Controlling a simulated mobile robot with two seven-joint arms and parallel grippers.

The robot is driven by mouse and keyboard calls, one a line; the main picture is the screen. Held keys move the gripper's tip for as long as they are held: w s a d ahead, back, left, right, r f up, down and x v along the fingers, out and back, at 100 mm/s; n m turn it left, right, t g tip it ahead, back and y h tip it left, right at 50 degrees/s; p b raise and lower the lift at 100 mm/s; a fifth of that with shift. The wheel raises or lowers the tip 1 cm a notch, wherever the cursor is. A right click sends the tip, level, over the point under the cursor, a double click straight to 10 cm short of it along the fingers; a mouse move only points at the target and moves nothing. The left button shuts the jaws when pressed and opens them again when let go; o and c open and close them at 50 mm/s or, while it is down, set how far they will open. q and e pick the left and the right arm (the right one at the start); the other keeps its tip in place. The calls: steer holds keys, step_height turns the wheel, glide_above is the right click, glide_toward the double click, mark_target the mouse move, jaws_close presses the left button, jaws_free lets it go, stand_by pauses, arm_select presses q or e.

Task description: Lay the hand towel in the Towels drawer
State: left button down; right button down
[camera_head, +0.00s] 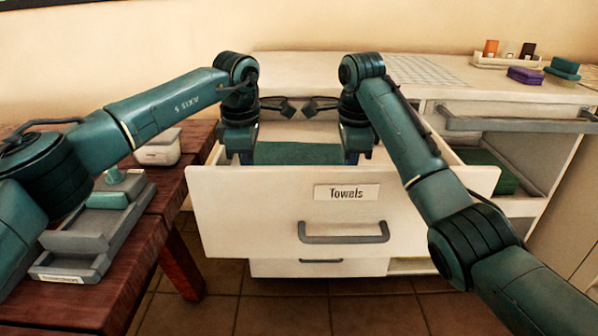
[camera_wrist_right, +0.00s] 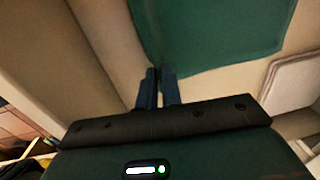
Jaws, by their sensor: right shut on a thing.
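The Towels drawer (camera_head: 250,205) is pulled open, with its label and grey handle on the front. The green hand towel (camera_head: 298,153) is spread between my two grippers, over or in the drawer; the front panel hides its near part. In the right wrist view the towel (camera_wrist_right: 220,35) reaches my right gripper (camera_wrist_right: 160,73), whose jaws are closed on its edge. In the head view my right gripper (camera_head: 354,158) is at the towel's right side. My left gripper (camera_head: 243,157) is at its left side; its fingertips are hidden behind the drawer front.
A wooden table (camera_head: 150,260) at left holds a white container (camera_head: 160,150) and a grey tray (camera_head: 75,260). On the counter (camera_head: 300,66) stand a tray of small bottles (camera_head: 492,58) and a purple block (camera_head: 525,75). Green folded cloth (camera_head: 492,172) lies under the right handle (camera_head: 520,123).

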arm_select(q)
steer(key=c, duration=1.3)
jaws_free()
arm_select(e)
steer(key=c, duration=1.3)
jaws_free()
arm_select(q)
steer(key=shift+s+r, duration=0.15)
steer(key=shift+r, duration=0.45)
arm_select(e)
steer(key=shift+d+r, duration=0.1)
steer(key=shift+r, duration=0.6)
arm_select(q)
steer(key=shift+s+r, duration=0.95)
steer(key=shift+r, duration=0.35)
steer(key=shift+s+r, duration=0.9)
steer(key=shift+r, duration=0.45)
steer(key=shift+s+r, duration=0.95)
steer(key=shift+r, duration=0.35)
arm_select(e)
steer(key=shift+s+r, duration=1)
steer(key=shift+r, duration=0.25)
steer(key=shift+s+r, duration=0.95)
steer(key=shift+r, duration=0.35)
steer(key=shift+s+r, duration=1)
steer(key=shift+r, duration=0.25)
